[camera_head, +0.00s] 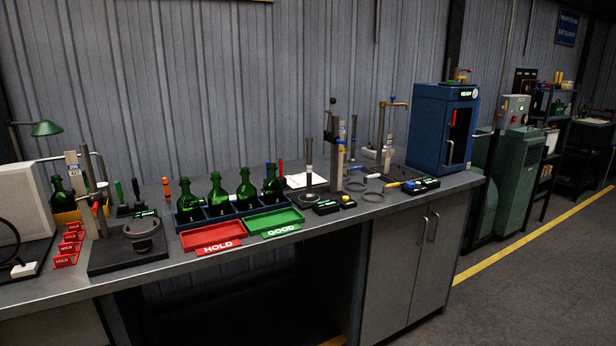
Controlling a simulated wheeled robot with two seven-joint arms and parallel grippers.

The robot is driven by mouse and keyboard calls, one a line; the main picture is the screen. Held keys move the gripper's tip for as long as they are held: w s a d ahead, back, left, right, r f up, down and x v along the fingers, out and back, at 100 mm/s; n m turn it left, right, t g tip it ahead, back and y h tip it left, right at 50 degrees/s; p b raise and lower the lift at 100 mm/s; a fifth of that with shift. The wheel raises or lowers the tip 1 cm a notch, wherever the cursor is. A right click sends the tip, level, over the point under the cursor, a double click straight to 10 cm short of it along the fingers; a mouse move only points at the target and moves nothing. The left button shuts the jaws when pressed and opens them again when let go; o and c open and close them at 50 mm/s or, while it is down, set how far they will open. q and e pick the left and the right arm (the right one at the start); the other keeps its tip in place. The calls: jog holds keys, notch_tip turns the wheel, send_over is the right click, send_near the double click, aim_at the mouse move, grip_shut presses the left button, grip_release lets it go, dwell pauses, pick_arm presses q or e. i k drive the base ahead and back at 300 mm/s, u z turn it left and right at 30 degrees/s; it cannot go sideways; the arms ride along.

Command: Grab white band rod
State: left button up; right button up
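A dark upright rod (309,153) with a pale band low on its shaft stands on the workbench right of the green tray. Its foot is at a dark round base (312,197). It looks upright and nothing touches its upper part. Neither of my grippers is in view.
The workbench (190,262) also bears green bottles (215,194) in a rack, a red HOLD tray (211,237), a green GOOD tray (273,222), a metal post stand (336,165), grey rings (374,197) and a blue cabinet (428,130). Floor to the right is clear.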

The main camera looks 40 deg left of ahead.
aim_at(309, 195)
jog(key=u, duration=1.05)
jog(key=i, duration=1)
jog(key=u, duration=0.85)
